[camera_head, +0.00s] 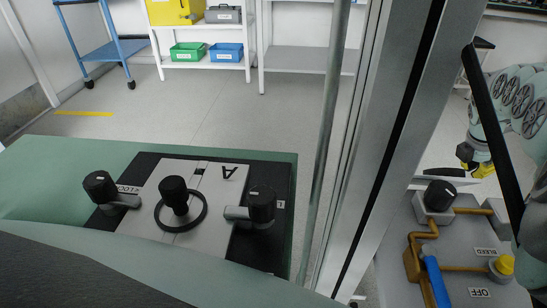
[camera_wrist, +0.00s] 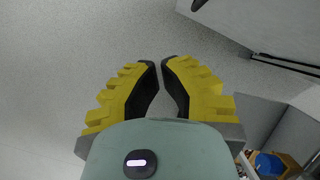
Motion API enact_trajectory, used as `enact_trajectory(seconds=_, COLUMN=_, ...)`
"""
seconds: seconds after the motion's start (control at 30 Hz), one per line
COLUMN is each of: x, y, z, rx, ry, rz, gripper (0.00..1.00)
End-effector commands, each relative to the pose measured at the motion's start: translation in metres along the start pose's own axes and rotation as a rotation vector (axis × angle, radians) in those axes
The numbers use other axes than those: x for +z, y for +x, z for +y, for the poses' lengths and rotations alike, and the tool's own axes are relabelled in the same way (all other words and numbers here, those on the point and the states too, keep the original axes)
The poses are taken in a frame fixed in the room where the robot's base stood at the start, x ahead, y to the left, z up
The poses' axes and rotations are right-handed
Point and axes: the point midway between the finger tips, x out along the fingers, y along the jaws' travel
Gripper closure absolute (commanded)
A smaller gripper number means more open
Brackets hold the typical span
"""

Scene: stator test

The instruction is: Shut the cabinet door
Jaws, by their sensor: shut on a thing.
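An upright aluminium frame post with a black seam (camera_head: 392,130), apparently part of the cabinet, runs from top to bottom right of centre in the head view. A dark slanted bar (camera_head: 492,125) stands to its right; I cannot tell whether it belongs to the door. My gripper (camera_head: 472,166), with yellow fingers, is right of the post, beyond the dark bar. In the wrist view, the black fingertips of my gripper (camera_wrist: 161,66) are drawn close together over pale floor. What lies between them cannot be made out. The door's full outline is not visible.
A grey panel (camera_head: 455,262) with brown pipes, a blue lever and a yellow knob is below the arm. A green-edged bench (camera_head: 60,160) carries a black plate with several knobs. Shelves (camera_head: 305,60) and a blue trolley (camera_head: 118,48) stand behind open floor.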

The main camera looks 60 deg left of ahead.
Motion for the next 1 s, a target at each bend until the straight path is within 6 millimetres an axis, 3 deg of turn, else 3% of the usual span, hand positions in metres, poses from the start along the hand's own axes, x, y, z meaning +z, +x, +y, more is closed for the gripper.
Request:
enact_trajectory(seconds=0.5, x=0.002, y=-0.002, z=0.001, rx=0.002, ry=-0.001, rz=0.000, gripper=1.00)
enact_trajectory(seconds=0.77, x=-0.026, y=-0.014, z=0.024, rx=0.002, ry=-0.005, rz=0.001, gripper=1.00)
enact_trajectory(seconds=1.0, x=-0.017, y=-0.069, z=0.037, rx=0.000, ry=0.002, rz=-0.003, gripper=1.00)
